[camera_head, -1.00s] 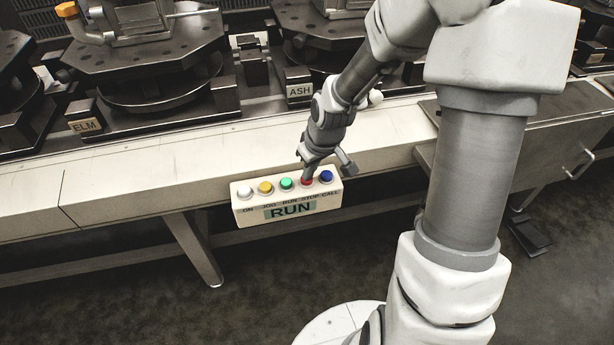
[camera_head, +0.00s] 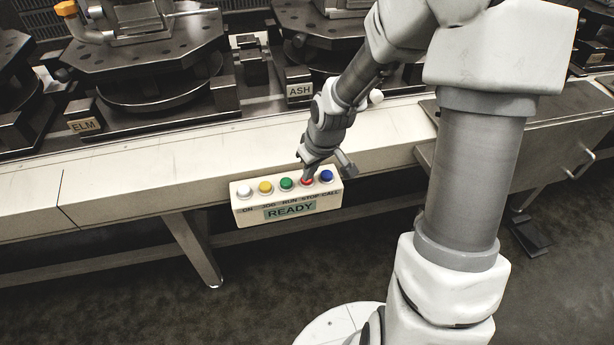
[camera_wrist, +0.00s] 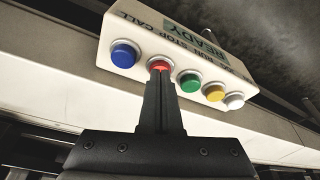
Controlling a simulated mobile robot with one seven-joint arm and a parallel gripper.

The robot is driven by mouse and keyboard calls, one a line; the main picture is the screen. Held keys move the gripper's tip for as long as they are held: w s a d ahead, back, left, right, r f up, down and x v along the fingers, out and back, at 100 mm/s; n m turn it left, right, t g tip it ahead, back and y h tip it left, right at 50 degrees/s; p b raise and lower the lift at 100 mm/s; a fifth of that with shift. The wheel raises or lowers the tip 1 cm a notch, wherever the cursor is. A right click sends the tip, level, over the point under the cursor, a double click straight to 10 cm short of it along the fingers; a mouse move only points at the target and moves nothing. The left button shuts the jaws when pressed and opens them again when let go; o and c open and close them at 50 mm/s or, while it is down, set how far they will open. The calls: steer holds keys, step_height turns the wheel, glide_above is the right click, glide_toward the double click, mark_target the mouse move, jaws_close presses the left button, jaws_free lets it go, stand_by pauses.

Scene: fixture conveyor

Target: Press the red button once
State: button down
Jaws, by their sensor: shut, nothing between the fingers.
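The red button (camera_head: 306,182) is on a cream control box (camera_head: 245,212), between the green button (camera_head: 286,184) and the blue button (camera_head: 326,176), above the word STOP. My gripper (camera_head: 305,178) is shut and empty, with its tips at the red button. In the wrist view my gripper (camera_wrist: 159,74) covers part of the red button (camera_wrist: 158,65), and its tips appear to touch it. The box display (camera_head: 290,210) reads READY. The red button appears lit in the wrist view.
A yellow button (camera_head: 265,188) and a white button (camera_head: 244,192) are farther left on the box. The box is at the front edge of a pale conveyor rail (camera_head: 130,185). Dark fixtures labelled ELM (camera_head: 84,125) and ASH (camera_head: 300,90) stand behind it.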

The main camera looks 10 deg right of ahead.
steer(key=shift+r+p, duration=3)
steer(key=shift+r, duration=0.1)
steer(key=shift+f, duration=0.1)
